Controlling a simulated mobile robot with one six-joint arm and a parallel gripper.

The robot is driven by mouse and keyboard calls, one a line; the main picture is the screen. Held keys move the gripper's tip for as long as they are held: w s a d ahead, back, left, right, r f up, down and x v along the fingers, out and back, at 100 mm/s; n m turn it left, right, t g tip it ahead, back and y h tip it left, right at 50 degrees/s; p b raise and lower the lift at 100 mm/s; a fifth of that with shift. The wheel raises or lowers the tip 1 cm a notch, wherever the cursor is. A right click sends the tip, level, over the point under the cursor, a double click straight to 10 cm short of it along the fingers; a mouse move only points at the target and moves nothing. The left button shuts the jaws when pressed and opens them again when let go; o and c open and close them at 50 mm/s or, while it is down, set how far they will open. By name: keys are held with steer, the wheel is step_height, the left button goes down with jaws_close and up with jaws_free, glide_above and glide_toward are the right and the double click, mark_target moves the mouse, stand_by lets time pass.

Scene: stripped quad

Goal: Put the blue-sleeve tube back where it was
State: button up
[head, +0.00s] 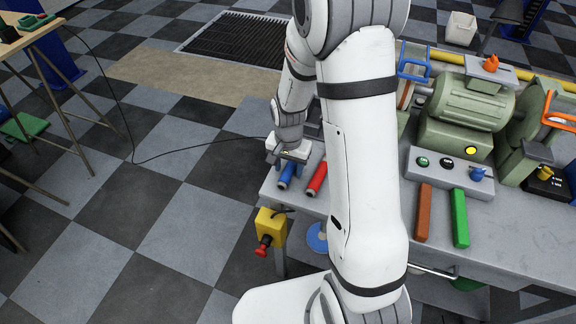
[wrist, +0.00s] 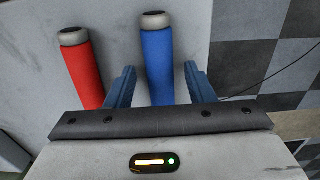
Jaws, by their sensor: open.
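The blue-sleeve tube (wrist: 157,62) lies on the grey bench top, its pale, dark-tipped end pointing away from my gripper in the wrist view. In the head view the blue tube (head: 287,174) is at the bench's left end, partly hidden by my gripper. My gripper (wrist: 160,82) is open, with one finger on each side of the blue tube and a visible gap at both sides. In the head view my gripper (head: 286,160) is low over the bench corner. A red-sleeve tube (wrist: 82,68) lies to the left of the blue one, outside the fingers.
The grey bench (head: 520,235) carries a green grinder (head: 470,105), a switch box (head: 450,170), a brown bar (head: 424,212) and a green bar (head: 460,218). A yellow box with a red button (head: 270,230) hangs at the bench's left edge.

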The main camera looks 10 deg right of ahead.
mark_target(289, 168)
steer(key=shift+r, duration=0.1)
step_height(289, 168, up, 12)
steer(key=s+d+r+n+t, duration=0.1)
steer(key=s+r+n, duration=0.2)
steer(key=s+r, duration=0.2)
steer(key=s+d+r+n+t, duration=0.1)
steer(key=s+r+n, duration=0.2)
steer(key=s, duration=0.8)
steer(key=shift+s+r+n+t, duration=0.4)
steer(key=shift+r, duration=0.6)
steer(key=shift+c, duration=1.4)
steer(key=shift+d, duration=0.1)
steer(key=shift+s, duration=0.15)
